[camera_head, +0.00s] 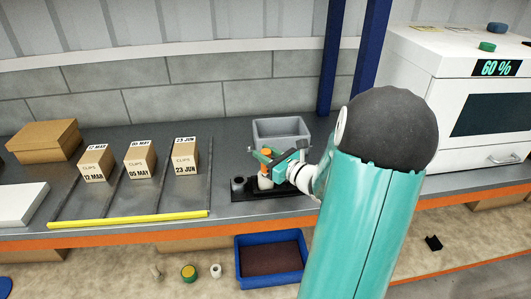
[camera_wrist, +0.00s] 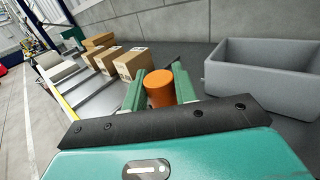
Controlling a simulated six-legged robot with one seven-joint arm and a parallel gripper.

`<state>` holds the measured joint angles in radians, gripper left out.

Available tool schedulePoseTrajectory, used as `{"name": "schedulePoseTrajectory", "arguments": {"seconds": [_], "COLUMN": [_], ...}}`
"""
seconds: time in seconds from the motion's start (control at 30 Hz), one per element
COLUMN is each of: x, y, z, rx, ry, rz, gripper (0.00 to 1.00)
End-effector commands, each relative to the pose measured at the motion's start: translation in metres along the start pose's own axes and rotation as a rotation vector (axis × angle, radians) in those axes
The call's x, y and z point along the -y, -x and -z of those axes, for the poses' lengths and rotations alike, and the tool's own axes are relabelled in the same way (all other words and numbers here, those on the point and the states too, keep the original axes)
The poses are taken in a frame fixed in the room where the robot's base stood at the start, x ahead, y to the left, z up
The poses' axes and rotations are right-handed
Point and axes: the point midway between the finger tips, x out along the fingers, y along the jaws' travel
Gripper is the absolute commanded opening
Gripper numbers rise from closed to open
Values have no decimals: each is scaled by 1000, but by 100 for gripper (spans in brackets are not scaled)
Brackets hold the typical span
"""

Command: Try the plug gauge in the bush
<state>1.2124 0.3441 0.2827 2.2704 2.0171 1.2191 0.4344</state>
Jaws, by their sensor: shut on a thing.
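The plug gauge shows as an orange cylinder (camera_wrist: 160,88) in the wrist view, upright between the two green fingers of my gripper (camera_wrist: 160,92). In the head view, my gripper (camera_head: 269,158) is shut on the orange handle (camera_head: 267,152), above a dark block (camera_head: 285,190) on the bench. A pale cylinder (camera_head: 265,182) stands directly below the handle. I cannot tell whether it is the bush or the gauge's lower end, or whether the gauge is inside anything. A dark grey ring-like cylinder (camera_head: 238,185) stands at the block's left end.
A grey bin (camera_head: 281,130) stands behind the block. Several dated cartons (camera_head: 139,160) stand in lanes to the left, with a yellow bar (camera_head: 128,219) along the front. A white machine reading 60 % (camera_head: 460,90) is at the right. A blue tray (camera_head: 270,258) lies below the bench.

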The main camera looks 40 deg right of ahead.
Motion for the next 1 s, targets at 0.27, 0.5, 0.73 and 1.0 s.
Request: {"name": "schedulePoseTrajectory", "arguments": {"seconds": [0.27, 0.5, 0.73, 1.0], "x": [0, 0, 0, 0], "y": [0, 0, 0, 0], "z": [3, 6, 10, 14], "rx": [1, 1, 1, 1], "ry": [0, 0, 0, 0], "rz": [0, 0, 0, 0], "gripper": [0, 0, 0, 0]}}
